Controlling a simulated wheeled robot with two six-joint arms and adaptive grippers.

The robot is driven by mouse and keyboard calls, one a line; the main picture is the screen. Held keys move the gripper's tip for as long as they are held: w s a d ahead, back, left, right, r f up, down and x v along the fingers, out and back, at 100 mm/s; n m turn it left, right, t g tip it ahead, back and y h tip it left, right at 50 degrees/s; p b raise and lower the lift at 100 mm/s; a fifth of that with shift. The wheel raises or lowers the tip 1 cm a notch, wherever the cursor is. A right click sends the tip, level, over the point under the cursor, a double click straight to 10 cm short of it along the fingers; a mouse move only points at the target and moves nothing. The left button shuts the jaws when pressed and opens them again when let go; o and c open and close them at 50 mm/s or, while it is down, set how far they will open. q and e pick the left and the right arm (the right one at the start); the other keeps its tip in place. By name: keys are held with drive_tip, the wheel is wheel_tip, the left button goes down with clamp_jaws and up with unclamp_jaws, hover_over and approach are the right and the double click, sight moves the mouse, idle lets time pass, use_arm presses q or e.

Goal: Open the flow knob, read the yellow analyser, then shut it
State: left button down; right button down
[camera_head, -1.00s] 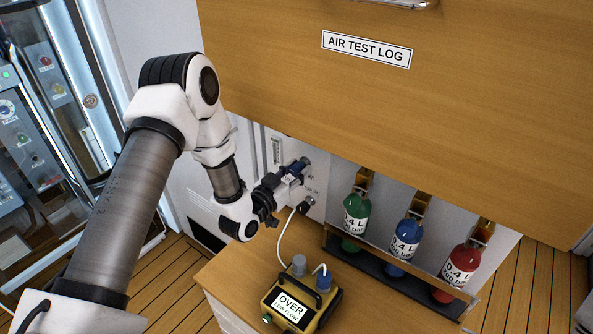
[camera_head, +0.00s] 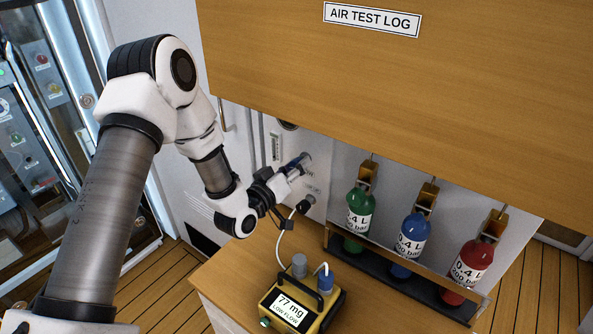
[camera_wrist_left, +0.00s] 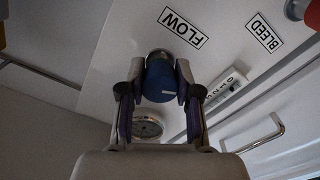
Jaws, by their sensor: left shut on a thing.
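The flow knob is a blue cylinder (camera_wrist_left: 160,80) on the white panel, beside the FLOW label (camera_wrist_left: 183,27) in the left wrist view. My left gripper (camera_wrist_left: 158,92) is shut on it, one finger on each side. In the head view the gripper (camera_head: 288,172) is at the panel and mostly covers the knob. The yellow analyser (camera_head: 302,300) stands on the wooden counter, and its screen reads "77 mg" above "LOW FLOW". A white hose (camera_head: 283,236) runs between it and a dark fitting on the panel. My right gripper is in neither view.
Green (camera_head: 359,210), blue (camera_head: 411,236) and red (camera_head: 470,268) bottles stand in a rack right of the panel. A wooden front labelled AIR TEST LOG (camera_head: 371,19) overhangs above. A BLEED label (camera_wrist_left: 263,32), a gauge (camera_wrist_left: 147,127) and a handle (camera_wrist_left: 262,140) are near the knob.

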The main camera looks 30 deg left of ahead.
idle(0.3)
use_arm(q)
drive_tip(key=c, duration=0.8)
unclamp_jaws()
drive_tip(key=s, duration=0.4)
drive_tip(key=s+a, duration=0.1)
drive_tip(key=s, duration=0.6)
drive_tip(key=shift+s+a, duration=0.3)
drive_tip(key=shift+s, duration=0.05)
drive_tip(key=shift+f, duration=0.1)
